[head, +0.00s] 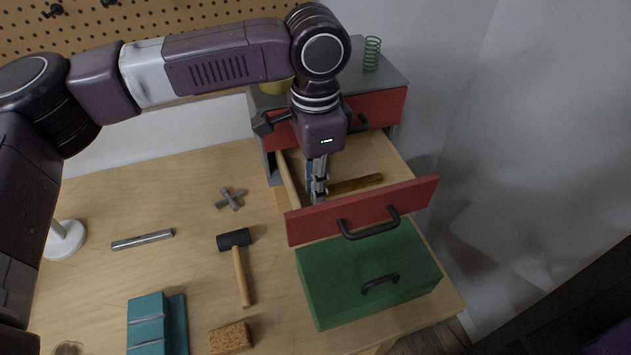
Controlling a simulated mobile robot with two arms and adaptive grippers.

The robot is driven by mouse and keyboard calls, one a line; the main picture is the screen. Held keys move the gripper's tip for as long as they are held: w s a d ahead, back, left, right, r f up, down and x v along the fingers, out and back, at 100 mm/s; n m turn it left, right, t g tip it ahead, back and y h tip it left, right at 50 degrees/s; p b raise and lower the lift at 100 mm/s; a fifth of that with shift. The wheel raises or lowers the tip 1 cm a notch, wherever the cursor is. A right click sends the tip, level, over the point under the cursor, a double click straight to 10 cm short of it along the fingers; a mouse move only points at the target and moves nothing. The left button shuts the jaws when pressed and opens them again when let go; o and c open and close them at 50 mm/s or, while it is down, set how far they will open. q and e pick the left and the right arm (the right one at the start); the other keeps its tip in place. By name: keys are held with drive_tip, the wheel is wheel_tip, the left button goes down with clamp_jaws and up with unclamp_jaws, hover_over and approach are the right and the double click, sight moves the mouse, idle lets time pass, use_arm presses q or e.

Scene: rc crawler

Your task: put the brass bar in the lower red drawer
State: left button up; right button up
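The lower red drawer (362,211) is pulled open from the grey cabinet, its front out over a green box. The brass bar (357,184) lies roughly level inside the drawer's outline, running right from my fingers. Its left end is hidden by the gripper. My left gripper (318,192) points down into the drawer with its fingers close together at the bar's left end. I cannot tell whether they grip the bar or stand beside it, nor whether the bar touches the drawer floor. My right gripper is not in view.
The upper red drawer (380,108) looks shut. A green box (340,290) with a black handle stands below the open drawer. A mallet (240,265), a steel bar (142,240), a sponge-like block (230,338) and a teal block (147,318) lie on the bench. A green spring (372,52) stands on the cabinet.

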use_arm(q)
drive_tip(key=o, duration=0.4)
drive_tip(key=shift+c, duration=0.2)
wheel_tip(320, 180, up, 12)
drive_tip(key=b, duration=0.1)
drive_tip(key=shift+r, duration=0.2)
idle(0.3)
